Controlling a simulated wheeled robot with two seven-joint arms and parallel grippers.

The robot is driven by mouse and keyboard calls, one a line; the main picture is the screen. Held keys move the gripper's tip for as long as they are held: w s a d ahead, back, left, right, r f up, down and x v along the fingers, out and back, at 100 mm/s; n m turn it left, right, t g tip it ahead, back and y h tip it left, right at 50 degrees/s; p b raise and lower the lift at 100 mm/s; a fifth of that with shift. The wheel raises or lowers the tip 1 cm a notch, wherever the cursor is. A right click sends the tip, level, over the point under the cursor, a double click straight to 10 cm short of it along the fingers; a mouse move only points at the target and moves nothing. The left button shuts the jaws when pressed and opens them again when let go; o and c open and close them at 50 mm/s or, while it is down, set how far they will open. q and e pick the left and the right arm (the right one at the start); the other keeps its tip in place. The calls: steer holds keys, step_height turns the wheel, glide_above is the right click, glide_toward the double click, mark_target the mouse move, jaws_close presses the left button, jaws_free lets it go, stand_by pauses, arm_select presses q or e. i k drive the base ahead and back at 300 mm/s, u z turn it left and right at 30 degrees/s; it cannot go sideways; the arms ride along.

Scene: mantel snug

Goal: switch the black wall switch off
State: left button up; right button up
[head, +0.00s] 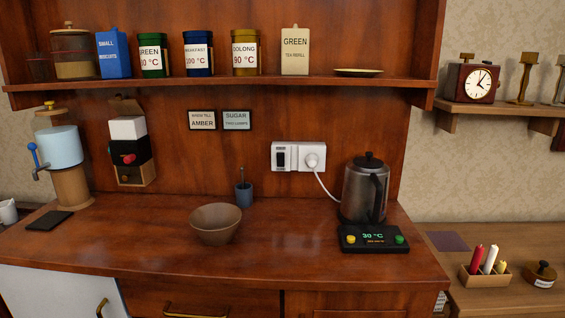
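The black wall switch (281,158) sits in the left half of a white wall plate (298,144) on the wooden back panel. It is a small dark rocker; which way it is tipped is too small to tell. The right half of the plate is a socket with a white plug (312,160) in it. A white cord runs from the plug down behind the kettle (365,190). The kettle stands on a black base (374,238) whose display reads 30 °C. Neither of my grippers shows in the head view.
A brown bowl (216,223) and a blue cup (244,194) holding a thin item stand on the counter (140,240) below and left of the plate. A shelf (210,81) with several tins runs above. The counter front is mostly clear.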

mark_target(281, 155)
steer(key=z, duration=2)
steer(key=k, duration=0.8)
steer(key=u, duration=1)
steer(key=i, duration=0.55)
steer(key=z, duration=0.05)
